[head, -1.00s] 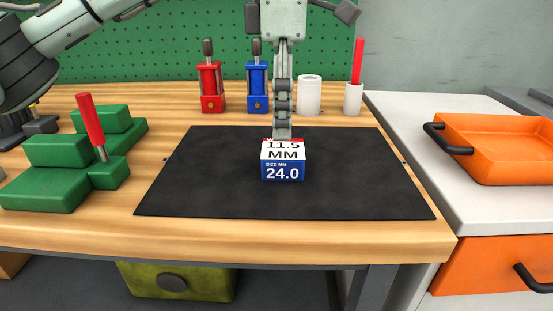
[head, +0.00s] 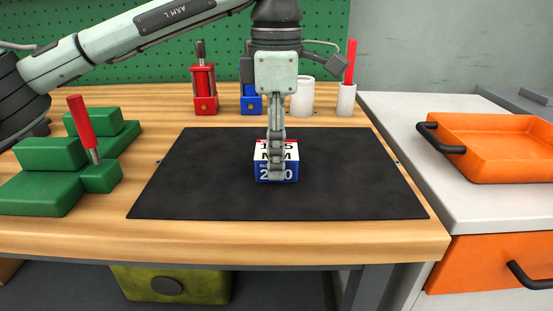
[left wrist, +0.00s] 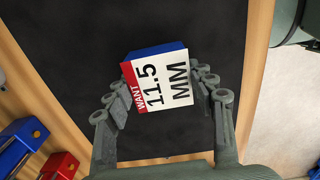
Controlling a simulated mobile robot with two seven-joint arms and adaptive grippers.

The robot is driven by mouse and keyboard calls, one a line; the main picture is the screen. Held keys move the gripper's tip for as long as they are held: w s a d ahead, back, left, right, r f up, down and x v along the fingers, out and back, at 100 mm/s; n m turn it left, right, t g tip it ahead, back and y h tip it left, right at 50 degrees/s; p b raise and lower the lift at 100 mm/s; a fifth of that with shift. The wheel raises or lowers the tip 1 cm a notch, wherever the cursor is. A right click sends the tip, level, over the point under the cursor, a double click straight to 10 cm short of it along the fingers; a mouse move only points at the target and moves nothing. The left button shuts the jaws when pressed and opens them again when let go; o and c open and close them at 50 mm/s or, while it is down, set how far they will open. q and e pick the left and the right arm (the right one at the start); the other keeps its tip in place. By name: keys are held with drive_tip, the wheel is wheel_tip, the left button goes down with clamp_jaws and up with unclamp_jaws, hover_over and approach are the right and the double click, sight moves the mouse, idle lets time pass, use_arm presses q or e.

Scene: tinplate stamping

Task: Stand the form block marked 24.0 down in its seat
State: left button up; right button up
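The form block (head: 291,173) stands on the black mat (head: 350,195) in the middle of the bench in the head view. Its front face is blue with 24.0 on it, partly covered by my fingers. Its white top face reads WANT 11.5 MM with a red strip, clear in the left wrist view (left wrist: 160,98). My left gripper (head: 276,172) points down over the block. In the left wrist view its fingers (left wrist: 157,86) are spread, one on each side of the block; whether they touch it is unclear. I cannot make out the seat. My right gripper is not in view.
Green stepped blocks (head: 50,190) with a red-handled tool (head: 82,125) stand at the left. Red (head: 204,90) and blue (head: 251,102) clamp-like stands and white cups (head: 302,97) are behind the mat. An orange tray (head: 490,150) sits at right. The mat around the block is clear.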

use_arm(q)
drive_tip(key=c, duration=0.7)
drive_tip(key=shift+r, duration=0.15)
